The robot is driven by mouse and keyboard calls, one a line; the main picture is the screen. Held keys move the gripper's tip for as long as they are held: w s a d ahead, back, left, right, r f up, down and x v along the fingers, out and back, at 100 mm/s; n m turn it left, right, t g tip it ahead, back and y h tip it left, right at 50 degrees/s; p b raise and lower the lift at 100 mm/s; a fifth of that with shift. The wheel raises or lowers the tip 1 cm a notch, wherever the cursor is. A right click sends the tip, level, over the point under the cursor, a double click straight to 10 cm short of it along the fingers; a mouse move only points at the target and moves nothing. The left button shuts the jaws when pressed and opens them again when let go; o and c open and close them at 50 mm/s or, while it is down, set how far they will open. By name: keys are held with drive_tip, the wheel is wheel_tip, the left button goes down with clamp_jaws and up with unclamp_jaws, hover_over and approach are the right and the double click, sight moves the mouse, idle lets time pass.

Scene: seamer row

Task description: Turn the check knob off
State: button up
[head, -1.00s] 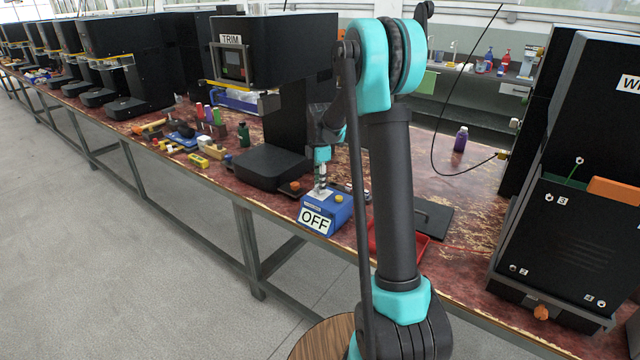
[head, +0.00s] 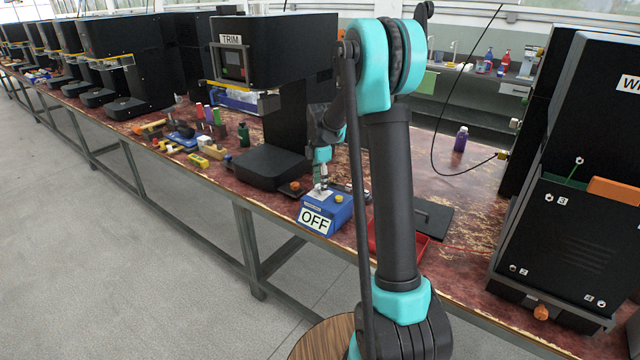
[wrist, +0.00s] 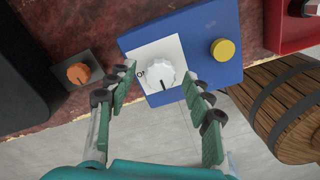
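The check knob is a white, ribbed knob (wrist: 163,80) on a white plate on the blue box (wrist: 200,50). A short dark mark on the knob points toward the bottom of the wrist view. Part of a label shows at the plate's left. My gripper (wrist: 160,74) is open, with one finger on each side of the knob in that view; gaps show between fingers and knob. In the head view the blue box (head: 335,207) has an OFF sign (head: 315,220) on its front, and my gripper (head: 320,180) is right at the knob, mostly hiding it.
A yellow button (wrist: 222,49) sits right of the knob. An orange knob (wrist: 78,73) on a dark base is to the left. A red tray (head: 420,243) lies right of the box, and the TRIM machine (head: 270,50) stands behind left. A barrel (wrist: 285,110) stands below the bench edge.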

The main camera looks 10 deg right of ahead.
drive_tip(key=shift+r, duration=0.1)
wheel_tip(320, 180, up, 12)
idle(0.5)
drive_tip(key=s+d+f+m+t, duration=0.1)
drive_tip(key=s+f+m, duration=0.4)
drive_tip(key=s, duration=0.6)
drive_tip(key=s+d+f+m+t, duration=0.1)
drive_tip(key=s+f+m, duration=0.4)
drive_tip(key=s+m, duration=0.3)
drive_tip(key=s+d+f+m+t, duration=0.2)
drive_tip(key=s+f+m, duration=0.3)
drive_tip(key=s, duration=0.9)
drive_tip(key=shift+s+m, duration=0.2)
drive_tip(key=shift+m, duration=1)
